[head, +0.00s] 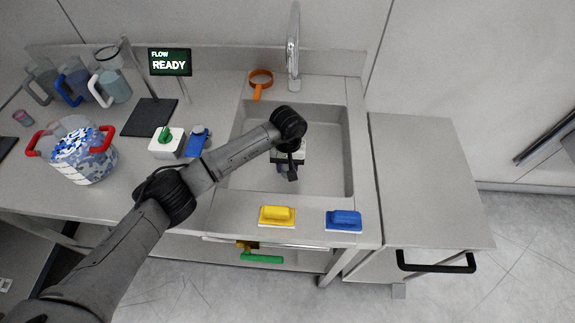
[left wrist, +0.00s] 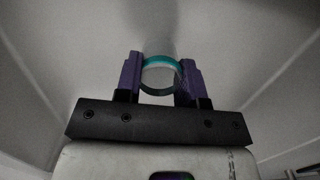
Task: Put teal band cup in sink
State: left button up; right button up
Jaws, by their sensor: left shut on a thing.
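My left gripper (left wrist: 160,78) is shut on the teal band cup (left wrist: 161,64), which shows in the left wrist view as a clear ring with a teal band between the two purple fingers. In the head view my left arm reaches over the sink (head: 335,180), and the gripper (head: 285,172) points down inside the basin area. The wrist hides most of the cup there. I cannot tell whether the cup touches the sink floor. My right gripper is in neither view.
An orange strainer (head: 261,84) and the faucet (head: 293,50) are behind the sink. A yellow sponge (head: 277,215) and a blue sponge (head: 343,220) lie on its front edge. Several jugs, a red-handled tub (head: 84,155) and a white box (head: 167,143) stand left.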

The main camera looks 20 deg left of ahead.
pick_arm(q)
jog(key=shift+f, duration=0.1)
jog(key=shift+f, duration=0.15)
jog(key=o, duration=0.9)
jog(key=shift+w+a+r+p, duration=0.1)
jog(key=shift+w+r+p, duration=0.05)
jog(key=shift+r, duration=1.2)
jog(key=shift+w+r+p, duration=0.15)
jog(key=shift+r, duration=1.15)
jog(key=shift+w+a+r+p, duration=0.1)
jog(key=shift+w+r+p, duration=0.05)
jog(key=shift+r, duration=1.2)
jog(key=shift+d, duration=0.1)
